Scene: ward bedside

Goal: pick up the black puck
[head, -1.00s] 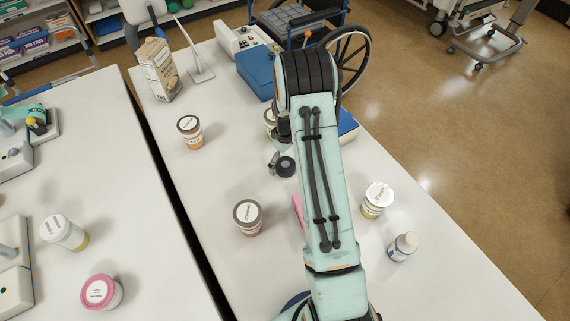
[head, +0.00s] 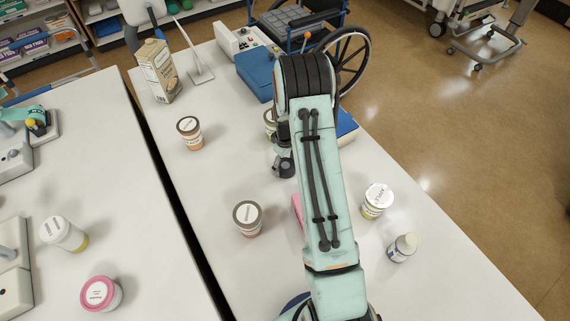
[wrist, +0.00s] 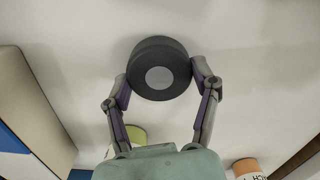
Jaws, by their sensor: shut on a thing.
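The black puck (wrist: 137,82) shows in the wrist view as a dark disc with a grey round centre. My gripper (wrist: 160,84) is shut on it, with one finger against each side. In the head view the puck (head: 286,170) is a small dark shape just left of my arm, partly hidden by my gripper (head: 282,165). Whether it touches the table or is a little above it, I cannot tell.
On the white table (head: 225,275) stand a jar (head: 248,218), an orange-labelled jar (head: 190,134), a white-lidded jar (head: 377,201), a small bottle (head: 402,248) and a carton (head: 158,72). A blue box (head: 257,72) is behind. A pink item (head: 298,212) is partly hidden by my arm.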

